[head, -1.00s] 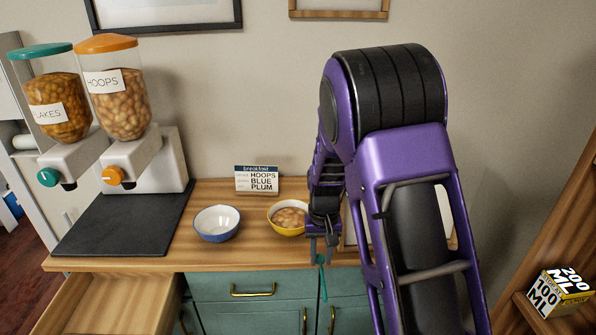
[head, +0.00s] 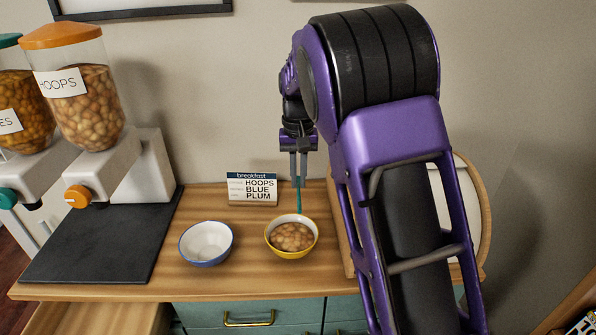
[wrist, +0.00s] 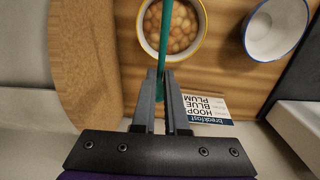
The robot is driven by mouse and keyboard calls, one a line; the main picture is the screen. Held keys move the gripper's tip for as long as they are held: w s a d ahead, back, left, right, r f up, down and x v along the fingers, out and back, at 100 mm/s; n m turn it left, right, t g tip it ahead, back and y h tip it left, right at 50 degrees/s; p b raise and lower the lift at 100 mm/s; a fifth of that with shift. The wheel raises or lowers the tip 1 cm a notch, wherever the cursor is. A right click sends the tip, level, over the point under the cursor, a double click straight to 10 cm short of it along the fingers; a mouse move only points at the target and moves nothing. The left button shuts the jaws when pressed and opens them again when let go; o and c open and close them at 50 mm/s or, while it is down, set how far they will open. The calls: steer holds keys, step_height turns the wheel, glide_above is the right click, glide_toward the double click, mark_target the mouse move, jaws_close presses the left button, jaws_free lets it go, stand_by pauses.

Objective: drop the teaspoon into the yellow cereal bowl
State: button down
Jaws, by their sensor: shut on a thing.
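My gripper (head: 299,170) is shut on the teal teaspoon (head: 299,200), which hangs down from the fingertips. In the wrist view the gripper (wrist: 160,85) holds the teaspoon (wrist: 165,35), whose handle reaches over the yellow cereal bowl. The yellow cereal bowl (head: 290,253) stands on the counter and holds round brown cereal; it also shows in the wrist view (wrist: 143,45). In the head view the spoon's lower end appears at the bowl's back rim. I cannot tell whether it touches the bowl or the cereal.
An empty blue bowl (head: 206,244) stands to the left of the yellow one. A breakfast card (head: 252,188) stands behind them. Cereal dispensers (head: 75,90) stand on a dark mat (head: 100,240) at the left. A round wooden-edged board (wrist: 85,60) is beside the yellow bowl.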

step_height(320, 180, down, 6)
steer(key=b, duration=0.2)
steer(key=shift+s+r+b, duration=0.1)
steer(key=shift+r+b, duration=0.15)
steer(key=shift+b, duration=0.05)
steer(key=c, duration=0.9)
jaws_free()
steer(key=shift+o, duration=0.2)
step_height(320, 180, up, 18)
steer(key=p, duration=0.2)
steer(key=shift+f, duration=0.25)
